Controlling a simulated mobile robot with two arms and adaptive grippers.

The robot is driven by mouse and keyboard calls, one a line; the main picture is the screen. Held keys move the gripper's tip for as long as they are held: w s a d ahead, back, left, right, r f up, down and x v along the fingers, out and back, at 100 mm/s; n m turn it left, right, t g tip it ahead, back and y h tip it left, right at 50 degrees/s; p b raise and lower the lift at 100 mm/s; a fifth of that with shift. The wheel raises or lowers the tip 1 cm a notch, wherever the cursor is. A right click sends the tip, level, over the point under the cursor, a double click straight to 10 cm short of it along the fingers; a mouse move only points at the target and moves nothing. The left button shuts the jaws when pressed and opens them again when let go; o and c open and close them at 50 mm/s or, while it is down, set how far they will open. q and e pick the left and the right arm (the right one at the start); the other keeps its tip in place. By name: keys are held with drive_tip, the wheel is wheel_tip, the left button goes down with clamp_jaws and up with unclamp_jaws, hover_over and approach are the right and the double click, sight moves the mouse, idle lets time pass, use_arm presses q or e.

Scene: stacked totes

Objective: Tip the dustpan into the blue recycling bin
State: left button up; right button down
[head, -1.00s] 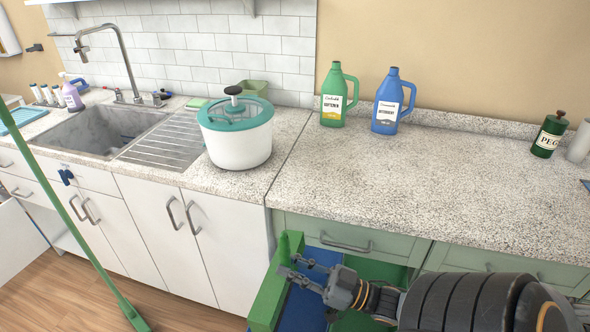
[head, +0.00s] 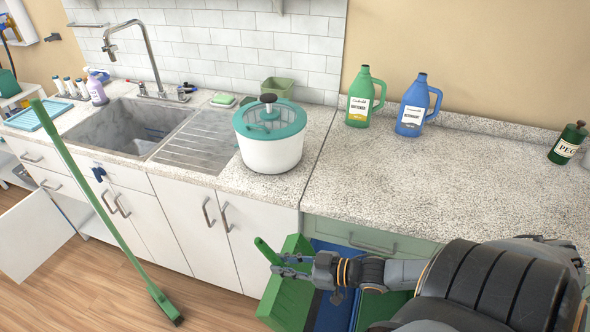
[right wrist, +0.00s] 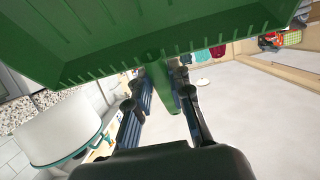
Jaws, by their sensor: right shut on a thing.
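My right gripper is shut on that handle; in the right wrist view the handle (right wrist: 160,85) runs between the fingers and the pan (right wrist: 150,35) spans the top. The blue recycling bin (head: 328,312) shows partly just right of the pan, below my right arm; much of it is hidden. I cannot tell whether anything lies in the pan. My left gripper is out of view.
A green bin-like surface (head: 368,312) shows right of the blue one. The counter (head: 400,185) stands behind, with a white salad spinner (head: 270,150) and green and blue bottles (head: 411,105). A green broom (head: 110,220) leans at left, near an open cabinet door (head: 35,235).

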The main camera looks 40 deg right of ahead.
drive_tip(key=w+a+f+g+h+b, duration=0.3)
drive_tip(key=w+a+f+g+h, duration=0.35)
drive_tip(key=w+f+g, duration=0.5)
use_arm(q)
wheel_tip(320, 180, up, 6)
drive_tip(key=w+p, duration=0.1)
drive_tip(key=p, duration=0.8)
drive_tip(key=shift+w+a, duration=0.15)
use_arm(e)
wheel_tip(320, 180, up, 7)
drive_tip(key=t, duration=0.1)
drive_tip(key=shift+w+a+y, duration=0.25)
drive_tip(key=shift+w+y, duration=0.05)
drive_tip(key=shift+y, duration=0.05)
drive_tip(key=shift+t, duration=0.25)
